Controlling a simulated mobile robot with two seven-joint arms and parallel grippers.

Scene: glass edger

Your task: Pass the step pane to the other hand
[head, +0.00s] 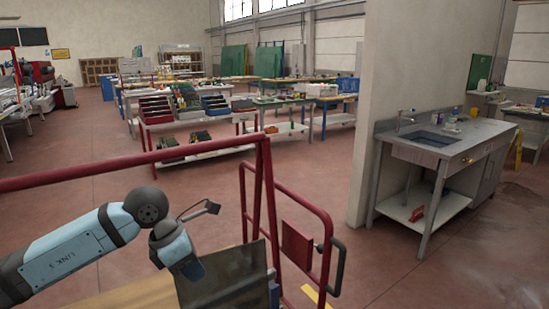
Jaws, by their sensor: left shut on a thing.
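The step pane (228,277) is a dark, slightly glossy sheet at the bottom centre of the head view. It stands tilted, and its lower part is cut off by the frame edge. My left gripper (193,270) reaches down to the pane's upper left edge and is shut on it. The fingertips are small and partly hidden, so the exact grip does not show. My right gripper is not in view.
A red tubular rail (120,175) crosses just beyond my left arm. A red gate frame (310,215) stands right of the pane. A light wooden surface (130,295) lies below the arm. A sink bench (450,150) stands far right; red floor lies between.

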